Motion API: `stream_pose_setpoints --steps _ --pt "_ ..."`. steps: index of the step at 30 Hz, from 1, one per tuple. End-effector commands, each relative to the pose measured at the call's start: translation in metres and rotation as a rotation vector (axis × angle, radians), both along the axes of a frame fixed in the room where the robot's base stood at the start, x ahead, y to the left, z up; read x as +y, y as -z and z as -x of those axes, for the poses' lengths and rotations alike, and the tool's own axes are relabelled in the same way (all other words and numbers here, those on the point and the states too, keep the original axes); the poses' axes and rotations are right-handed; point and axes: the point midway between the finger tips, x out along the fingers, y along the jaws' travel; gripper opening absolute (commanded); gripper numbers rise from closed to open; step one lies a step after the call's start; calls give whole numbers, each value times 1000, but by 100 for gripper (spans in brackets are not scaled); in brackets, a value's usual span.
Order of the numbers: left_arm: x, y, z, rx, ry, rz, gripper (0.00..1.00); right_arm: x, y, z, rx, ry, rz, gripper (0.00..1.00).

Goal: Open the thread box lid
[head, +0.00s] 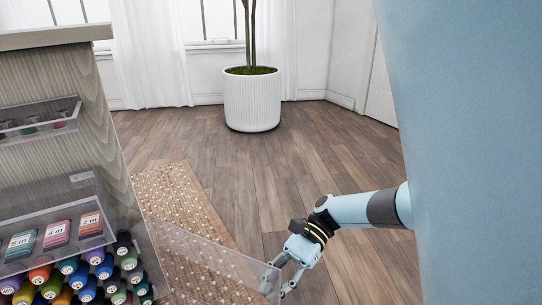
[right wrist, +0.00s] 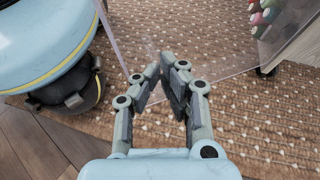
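My right gripper (head: 273,284) is at the lid's outer edge. In the right wrist view its fingers (right wrist: 163,70) are close together at the edge of the clear lid (right wrist: 215,85), with the thin panel seemingly between the tips. My left gripper is in neither view.
A clear shelf (head: 40,122) with small spools is higher on the cabinet (head: 60,75). A woven rug (head: 180,195) lies on the wooden floor (head: 330,140) below the lid. A white planter (head: 251,102) stands at the back. The floor to the right is clear.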

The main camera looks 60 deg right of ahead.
Motion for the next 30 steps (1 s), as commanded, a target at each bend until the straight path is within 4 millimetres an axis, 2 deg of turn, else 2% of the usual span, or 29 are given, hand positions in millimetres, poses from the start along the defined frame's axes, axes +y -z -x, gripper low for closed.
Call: stream_pose_setpoints --steps 3,9,11,18,21,25,30 --pt "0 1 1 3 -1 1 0 -2 2 5 13 -3 4 0" --pt "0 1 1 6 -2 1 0 -1 2 4 9 -2 4 26" --pt "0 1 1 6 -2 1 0 -1 2 3 8 -1 3 32" --pt "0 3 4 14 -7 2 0 -1 1 1 4 -1 1 32" --pt "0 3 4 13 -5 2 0 -7 -2 2 4 -1 2 32" --pt "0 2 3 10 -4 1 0 -27 -10 5 4 -1 4 32" --pt "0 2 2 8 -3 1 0 -63 -24 11 6 -1 5 32"
